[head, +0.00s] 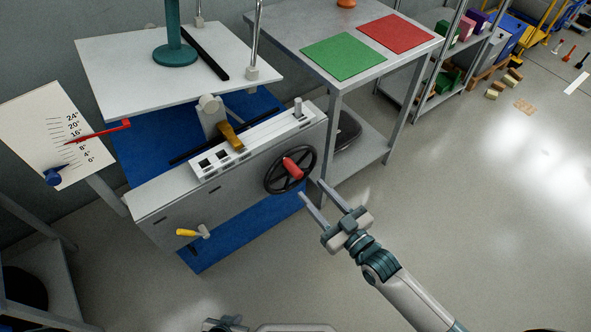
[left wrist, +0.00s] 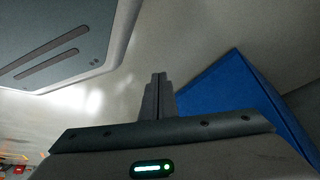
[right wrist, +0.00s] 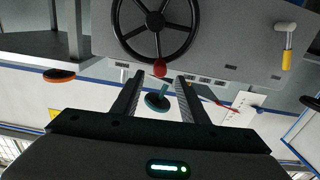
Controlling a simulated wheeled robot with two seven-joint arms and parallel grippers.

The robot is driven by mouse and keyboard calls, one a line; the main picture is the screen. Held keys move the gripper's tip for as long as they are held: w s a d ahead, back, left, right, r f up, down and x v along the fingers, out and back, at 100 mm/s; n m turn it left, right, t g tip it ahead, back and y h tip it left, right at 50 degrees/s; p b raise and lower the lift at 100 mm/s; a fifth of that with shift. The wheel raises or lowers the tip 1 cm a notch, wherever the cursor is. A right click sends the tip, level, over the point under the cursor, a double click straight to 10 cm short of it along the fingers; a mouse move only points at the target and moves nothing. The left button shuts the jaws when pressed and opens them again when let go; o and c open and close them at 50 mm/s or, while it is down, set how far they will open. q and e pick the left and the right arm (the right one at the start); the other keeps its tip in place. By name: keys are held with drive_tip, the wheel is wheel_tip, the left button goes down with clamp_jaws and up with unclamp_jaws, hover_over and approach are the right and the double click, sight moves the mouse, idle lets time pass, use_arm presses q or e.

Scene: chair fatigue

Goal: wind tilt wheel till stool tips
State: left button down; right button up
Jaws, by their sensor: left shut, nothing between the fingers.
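The black spoked wheel (head: 269,183) with its red knob (head: 292,167) is on the front of the grey bench. My right gripper (head: 311,188) is open just in front of the wheel. In the right wrist view the red knob (right wrist: 160,68) lies near the gap between its fingertips, not gripped. The teal stool (head: 175,54) stands upright on the white tilting plate (head: 120,65); its top is out of view. A black bar (head: 205,52) lies beside its base. The red pointer (head: 100,131) rests in the scale's middle. My left gripper (left wrist: 158,95) is shut and empty, low down.
A yellow-handled crank (head: 188,233) sticks out of the bench front. A table with green (head: 344,56) and red (head: 396,33) mats stands behind right. Open floor lies to the right.

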sight(300, 178)
drive_tip(key=x, duration=0.9)
drive_tip(key=shift+w+p, duration=0.1)
drive_tip(key=shift+p, duration=0.2)
drive_tip(key=shift+c, duration=0.2)
clamp_jaws()
